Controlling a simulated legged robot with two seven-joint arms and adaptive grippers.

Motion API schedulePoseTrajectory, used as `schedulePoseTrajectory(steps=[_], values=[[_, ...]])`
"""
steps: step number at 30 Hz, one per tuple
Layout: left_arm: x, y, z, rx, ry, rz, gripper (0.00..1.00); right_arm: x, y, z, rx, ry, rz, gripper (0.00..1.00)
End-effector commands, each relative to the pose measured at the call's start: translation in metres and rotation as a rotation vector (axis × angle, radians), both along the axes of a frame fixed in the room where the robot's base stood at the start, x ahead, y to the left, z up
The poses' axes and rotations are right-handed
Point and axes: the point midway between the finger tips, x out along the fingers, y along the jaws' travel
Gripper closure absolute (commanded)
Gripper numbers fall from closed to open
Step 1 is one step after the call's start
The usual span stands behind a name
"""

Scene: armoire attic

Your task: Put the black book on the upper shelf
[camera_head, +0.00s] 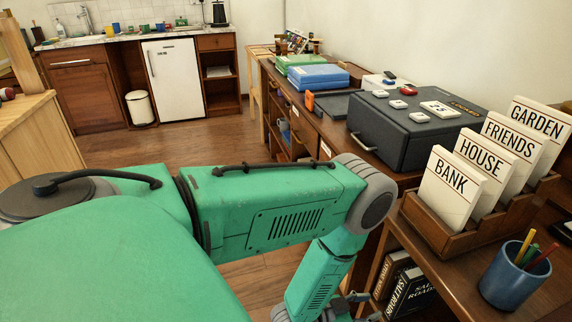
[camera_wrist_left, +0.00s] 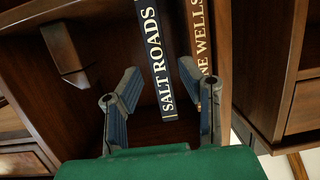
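The black book (camera_wrist_left: 158,55), with "SALT ROADS" in pale letters on its spine, stands in a wooden shelf compartment. In the head view the book (camera_head: 410,294) shows low, under the desk top, partly cut by the frame edge. My left gripper (camera_wrist_left: 159,72) is open; in the wrist view the spine lies between its two fingers, with gaps on both sides. I cannot tell how deep the fingers reach. In the head view this gripper (camera_head: 347,304) is partly hidden at the bottom edge. I cannot make out which shelf is the upper one. My right gripper is not in view.
A brown book (camera_wrist_left: 200,45) ending in "NE WELLS" stands close beside the black one. A wooden block (camera_wrist_left: 66,55) is on the compartment's left. Above, the desk holds a card rack (camera_head: 425,226), a pencil cup (camera_head: 508,283) and a dark case (camera_head: 395,135).

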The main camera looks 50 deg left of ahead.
Motion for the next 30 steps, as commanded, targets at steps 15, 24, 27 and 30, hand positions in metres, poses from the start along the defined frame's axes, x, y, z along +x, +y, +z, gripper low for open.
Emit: schedulePoseTrajectory(steps=[15,24,27,30], values=[[-0.227,0.052,0.026,0.231,1.198,0.217,0.67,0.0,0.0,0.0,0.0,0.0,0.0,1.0],[-0.238,0.053,0.029,0.236,1.236,0.224,0.67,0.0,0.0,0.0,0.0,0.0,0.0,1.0],[-0.238,0.053,0.034,0.237,1.236,0.223,0.67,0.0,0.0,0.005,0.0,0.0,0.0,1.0],[-0.238,0.053,0.049,0.237,1.235,0.223,0.67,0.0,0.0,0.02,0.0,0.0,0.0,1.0]])
